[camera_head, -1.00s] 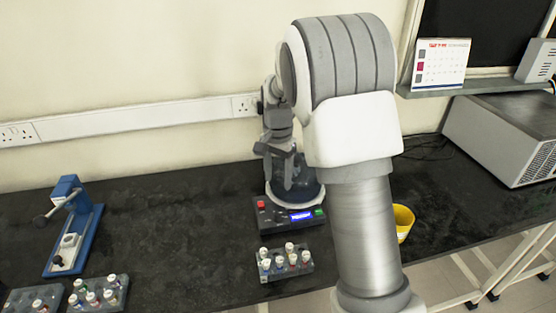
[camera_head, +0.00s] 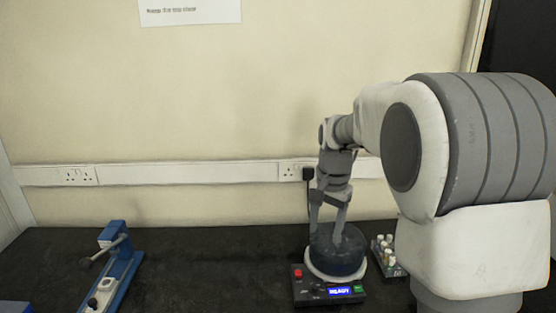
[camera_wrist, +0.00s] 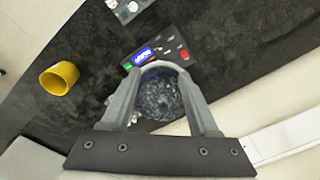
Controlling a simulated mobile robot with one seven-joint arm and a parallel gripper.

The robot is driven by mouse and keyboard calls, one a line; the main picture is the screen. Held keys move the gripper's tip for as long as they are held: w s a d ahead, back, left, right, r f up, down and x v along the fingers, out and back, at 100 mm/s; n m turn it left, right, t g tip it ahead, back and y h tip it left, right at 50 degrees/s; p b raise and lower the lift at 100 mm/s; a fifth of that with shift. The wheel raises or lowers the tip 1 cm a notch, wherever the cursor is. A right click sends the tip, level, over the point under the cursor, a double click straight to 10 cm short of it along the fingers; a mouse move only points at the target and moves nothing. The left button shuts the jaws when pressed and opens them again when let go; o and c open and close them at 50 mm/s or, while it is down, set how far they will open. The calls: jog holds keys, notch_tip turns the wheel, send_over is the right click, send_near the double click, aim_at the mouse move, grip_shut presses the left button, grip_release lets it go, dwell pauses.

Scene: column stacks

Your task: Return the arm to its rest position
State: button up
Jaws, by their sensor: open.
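My arm reaches in from the right in the head view, and its large grey and white joint fills much of that side. My gripper (camera_head: 327,232) points down at a dark round bowl-shaped top (camera_head: 337,250) of a small bench device (camera_head: 311,290). In the wrist view, my gripper (camera_wrist: 160,76) is spread in front of the same dark round top (camera_wrist: 158,100). Whether the fingertips touch the device I cannot tell. The device has a lit blue display (camera_head: 345,291) and a red button.
A vial rack (camera_head: 388,256) stands right of the device, close to my arm and partly hidden by it. A blue lever tool (camera_head: 118,264) stands at the left. A yellow cup (camera_wrist: 59,78) shows in the wrist view. The black bench (camera_head: 210,265) between tool and device is clear.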

jog(key=s+r+n+t, duration=0.25)
jog(key=s+r, duration=0.55)
jog(key=s, duration=0.4)
jog(key=s+n+t+p, duration=0.1)
jog(key=s+n, duration=0.4)
jog(key=s, duration=0.8)
jog(key=shift+t+p, duration=0.3)
jog(key=shift+t, duration=0.35)
jog(key=shift+n, duration=0.25)
